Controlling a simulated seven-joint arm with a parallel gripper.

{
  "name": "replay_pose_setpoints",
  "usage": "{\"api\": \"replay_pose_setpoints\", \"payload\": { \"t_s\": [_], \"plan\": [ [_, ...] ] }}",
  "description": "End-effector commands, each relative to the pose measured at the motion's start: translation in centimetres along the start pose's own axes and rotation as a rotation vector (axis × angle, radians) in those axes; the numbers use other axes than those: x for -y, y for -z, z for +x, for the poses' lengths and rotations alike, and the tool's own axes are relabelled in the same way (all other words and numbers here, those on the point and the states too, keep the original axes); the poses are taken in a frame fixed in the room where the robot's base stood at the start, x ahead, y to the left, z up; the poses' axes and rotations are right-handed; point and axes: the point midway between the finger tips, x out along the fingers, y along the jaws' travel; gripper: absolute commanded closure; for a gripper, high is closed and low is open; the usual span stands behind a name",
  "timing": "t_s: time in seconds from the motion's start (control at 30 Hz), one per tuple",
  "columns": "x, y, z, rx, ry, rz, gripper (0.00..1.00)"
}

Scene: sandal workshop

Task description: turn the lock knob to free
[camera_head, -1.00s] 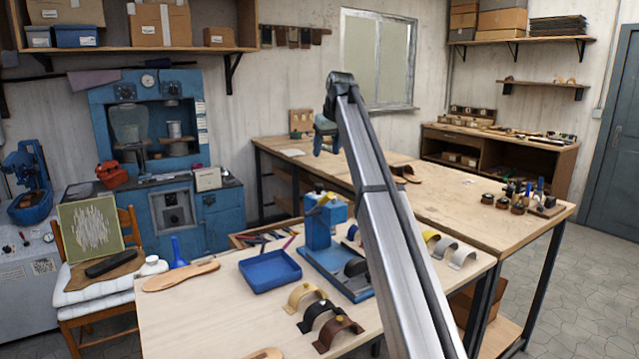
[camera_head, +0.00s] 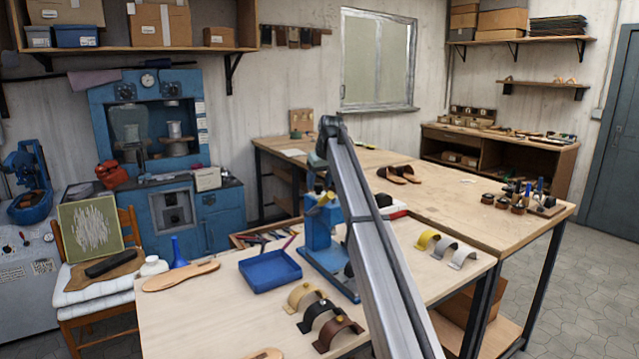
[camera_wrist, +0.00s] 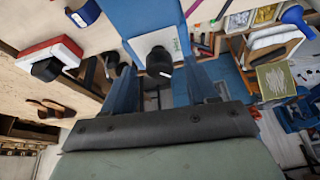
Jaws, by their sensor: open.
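In the wrist view a round black knob (camera_wrist: 159,62) sits on a white plate (camera_wrist: 156,42) on a blue body. It appears to be the lock knob; its turn position cannot be read. My gripper (camera_wrist: 161,74) is open, with one blue finger on each side of the knob in that view. I cannot tell whether they touch it. In the head view my gripper (camera_head: 320,182) is just above the press, small and partly hidden.
A blue tray (camera_head: 268,271) lies left of the press. Several strap pieces (camera_head: 325,322) lie in front. A red and white box (camera_head: 396,211) is behind my arm; it shows in the wrist view with a black part (camera_wrist: 45,69). Sandals (camera_head: 398,174) lie on the far bench.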

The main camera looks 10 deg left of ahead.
Motion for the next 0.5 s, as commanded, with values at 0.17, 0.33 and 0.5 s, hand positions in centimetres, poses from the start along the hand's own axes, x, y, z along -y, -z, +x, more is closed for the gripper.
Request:
{"api": "replay_pose_setpoints", "payload": {
  "t_s": [0.17, 0.33, 0.5],
  "plan": [
    [0.01, 0.01, 0.53, -0.001, 0.000, 0.000, 0.42],
    [0.01, 0.01, 0.56, 0.000, 0.000, 0.000, 0.42],
    [0.01, 0.00, 0.54, 0.000, 0.000, 0.000, 0.53]
  ]
}}
